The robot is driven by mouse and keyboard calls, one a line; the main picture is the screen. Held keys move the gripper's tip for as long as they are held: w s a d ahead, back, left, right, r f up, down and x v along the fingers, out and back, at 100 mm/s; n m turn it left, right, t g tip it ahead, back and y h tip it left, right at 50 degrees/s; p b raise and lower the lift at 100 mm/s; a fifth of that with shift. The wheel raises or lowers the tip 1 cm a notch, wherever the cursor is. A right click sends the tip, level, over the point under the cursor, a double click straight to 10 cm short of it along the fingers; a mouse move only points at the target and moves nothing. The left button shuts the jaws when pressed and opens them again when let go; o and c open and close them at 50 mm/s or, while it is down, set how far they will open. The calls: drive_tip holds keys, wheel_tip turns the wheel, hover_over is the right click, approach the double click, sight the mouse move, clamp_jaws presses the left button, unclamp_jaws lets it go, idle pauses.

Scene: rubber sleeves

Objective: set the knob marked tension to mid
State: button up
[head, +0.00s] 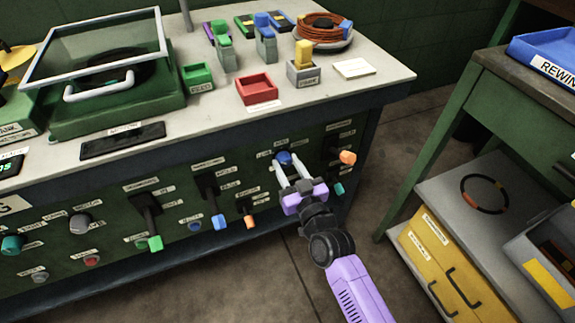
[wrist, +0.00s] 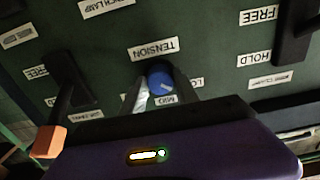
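The tension knob (wrist: 159,77) is a round blue knob on the dark green panel, just below the TENSION label (wrist: 153,49) in the wrist view. A pale pointer mark shows on its lower right part. The MID label (wrist: 165,99) is just below the knob, and a label starting with LO (wrist: 197,83) is to its right, partly covered. In the head view the knob (head: 284,158) is at the far end of my gripper (head: 287,160). The fingers stand apart, one on each side of the knob. I cannot tell whether they touch it.
An orange-tipped lever (wrist: 50,138) is close on the left in the wrist view; a dark lever (wrist: 294,32) is at the right. A red tray (head: 257,90) sits on the bench above.

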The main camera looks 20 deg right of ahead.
clamp_jaws()
drive_tip(key=shift+m, duration=0.3)
drive_tip(key=m, duration=0.3)
drive_tip(key=shift+m, duration=0.4)
drive_tip(key=m, duration=0.5)
drive_tip(key=shift+m, duration=0.3)
drive_tip(key=o, duration=1.1)
unclamp_jaws()
